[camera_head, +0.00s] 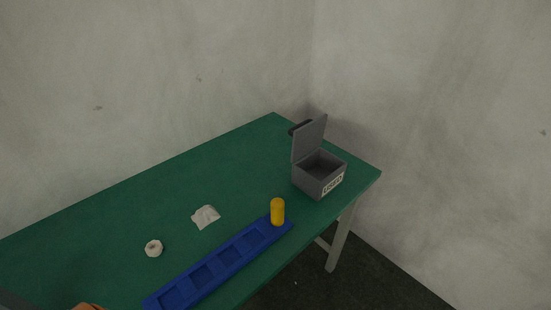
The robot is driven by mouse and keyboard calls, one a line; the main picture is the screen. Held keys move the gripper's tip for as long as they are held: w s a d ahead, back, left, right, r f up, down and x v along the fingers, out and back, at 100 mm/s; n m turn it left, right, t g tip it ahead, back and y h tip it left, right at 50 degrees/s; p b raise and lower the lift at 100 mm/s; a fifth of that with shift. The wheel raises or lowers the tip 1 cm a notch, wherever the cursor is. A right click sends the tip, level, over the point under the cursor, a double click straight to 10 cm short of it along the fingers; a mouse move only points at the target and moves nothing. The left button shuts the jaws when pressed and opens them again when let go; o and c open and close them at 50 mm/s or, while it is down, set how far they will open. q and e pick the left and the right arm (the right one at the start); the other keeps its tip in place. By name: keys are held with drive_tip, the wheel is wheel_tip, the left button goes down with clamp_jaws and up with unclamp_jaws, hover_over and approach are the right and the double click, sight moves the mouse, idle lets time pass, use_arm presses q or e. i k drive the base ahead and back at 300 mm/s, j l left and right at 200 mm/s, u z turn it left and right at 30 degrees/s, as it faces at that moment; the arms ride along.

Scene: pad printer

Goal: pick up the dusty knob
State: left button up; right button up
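A small round off-white knob-like piece (153,248) with a dark spot at its middle lies on the green table (120,205) at the left. It is too small to tell whether it is dusty. A yellow round-topped cylinder (278,211) stands upright at the far end of the blue tray. Neither of my grippers is in view, so I cannot see whether they are open or shut.
A crumpled whitish cloth (205,216) lies mid-table. A long blue tray (222,259) with several square pockets runs along the front edge. A grey labelled box (307,183) with its lid raised stands at the right end. An orange object (87,306) is cut off at the bottom left.

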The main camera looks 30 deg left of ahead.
sight(153, 248)
drive_tip(key=u, duration=2.05)
